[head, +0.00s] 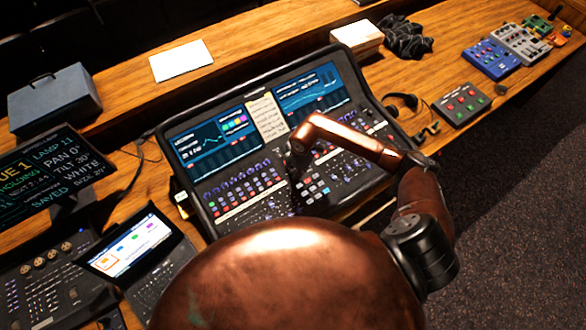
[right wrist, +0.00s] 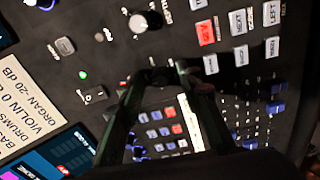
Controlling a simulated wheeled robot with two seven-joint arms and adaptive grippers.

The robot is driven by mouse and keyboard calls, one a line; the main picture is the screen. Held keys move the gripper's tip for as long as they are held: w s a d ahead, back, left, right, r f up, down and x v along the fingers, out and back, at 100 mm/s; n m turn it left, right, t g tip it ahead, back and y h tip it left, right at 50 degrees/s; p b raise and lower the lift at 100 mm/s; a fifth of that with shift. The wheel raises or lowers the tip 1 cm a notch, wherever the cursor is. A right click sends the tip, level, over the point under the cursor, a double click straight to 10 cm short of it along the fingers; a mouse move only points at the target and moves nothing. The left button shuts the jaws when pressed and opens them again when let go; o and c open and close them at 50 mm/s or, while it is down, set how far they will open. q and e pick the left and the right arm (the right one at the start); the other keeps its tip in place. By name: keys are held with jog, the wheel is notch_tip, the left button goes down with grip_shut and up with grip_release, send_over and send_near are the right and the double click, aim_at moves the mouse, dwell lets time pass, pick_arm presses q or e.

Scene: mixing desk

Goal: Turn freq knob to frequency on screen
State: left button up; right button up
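The mixing desk (head: 222,208) has a left screen (head: 212,142) and a right screen (head: 312,90) showing a curve; its frequency figure is too small to read. My right gripper (head: 297,180) hangs over the middle of the control panel, dark and hard to make out there. In the right wrist view its fingers (right wrist: 168,76) converge and look shut, with nothing visible between the tips. A round knob with a pale cap (right wrist: 139,22) lies just beyond the tips, apart from them. I cannot read which knob is freq. My left gripper is not in view.
A paper label (head: 267,118) sits between the screens. Lit buttons (right wrist: 206,32) and small knobs crowd the panel around the gripper. A laptop (head: 130,244) stands left of the desk, headphones (head: 402,104) and a button box (head: 462,104) right of it.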

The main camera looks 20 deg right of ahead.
jog(key=shift+r, duration=0.2)
notch_tip(320, 180, up, 12)
jog(key=s, duration=0.1)
jog(key=shift+s+d+f, duration=0.25)
jog(key=shift+s+d, duration=0.1)
jog(key=shift+d, duration=0.1)
dwell(0.3)
